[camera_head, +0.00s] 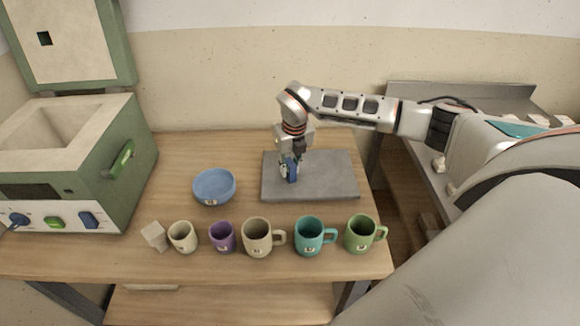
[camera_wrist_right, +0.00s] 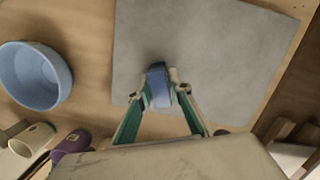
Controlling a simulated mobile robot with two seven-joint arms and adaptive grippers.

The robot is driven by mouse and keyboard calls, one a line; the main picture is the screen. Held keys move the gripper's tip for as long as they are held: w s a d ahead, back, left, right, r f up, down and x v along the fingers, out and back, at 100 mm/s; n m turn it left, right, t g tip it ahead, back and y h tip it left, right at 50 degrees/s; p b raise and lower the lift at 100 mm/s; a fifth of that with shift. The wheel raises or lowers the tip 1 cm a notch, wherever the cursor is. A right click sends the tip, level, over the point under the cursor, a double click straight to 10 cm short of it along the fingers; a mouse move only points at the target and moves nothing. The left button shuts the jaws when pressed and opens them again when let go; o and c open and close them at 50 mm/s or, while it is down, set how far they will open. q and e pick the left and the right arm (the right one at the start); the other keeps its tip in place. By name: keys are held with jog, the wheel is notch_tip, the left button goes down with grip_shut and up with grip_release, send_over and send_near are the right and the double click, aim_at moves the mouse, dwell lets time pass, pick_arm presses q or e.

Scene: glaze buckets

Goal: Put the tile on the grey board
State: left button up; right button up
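The blue tile (camera_head: 292,172) stands on edge between the fingers of my right gripper (camera_head: 288,165), over the left part of the grey board (camera_head: 330,180). In the right wrist view, the green-sided fingers (camera_wrist_right: 160,98) close in on the tile (camera_wrist_right: 158,78) from both sides and grip it. The grey board (camera_wrist_right: 215,50) lies behind it, with a soft shadow near the tile. I cannot tell whether the tile's lower edge touches the board. My left gripper is not in view.
A blue bowl (camera_head: 214,187) stands left of the board. In front are a cream block (camera_head: 154,235), a cream cup (camera_head: 183,237), a purple cup (camera_head: 222,237) and beige (camera_head: 257,238), teal (camera_head: 309,236) and green (camera_head: 360,234) mugs. An open green kiln (camera_head: 115,185) stands at the left.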

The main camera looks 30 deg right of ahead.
jog(key=shift+o, duration=1)
jog(key=shift+r, duration=0.1)
jog(key=shift+r, duration=0.35)
notch_tip(320, 180, up, 11)
jog(key=s, duration=0.1)
jog(key=shift+s+a+r, duration=0.15)
jog(key=shift+s, duration=0.25)
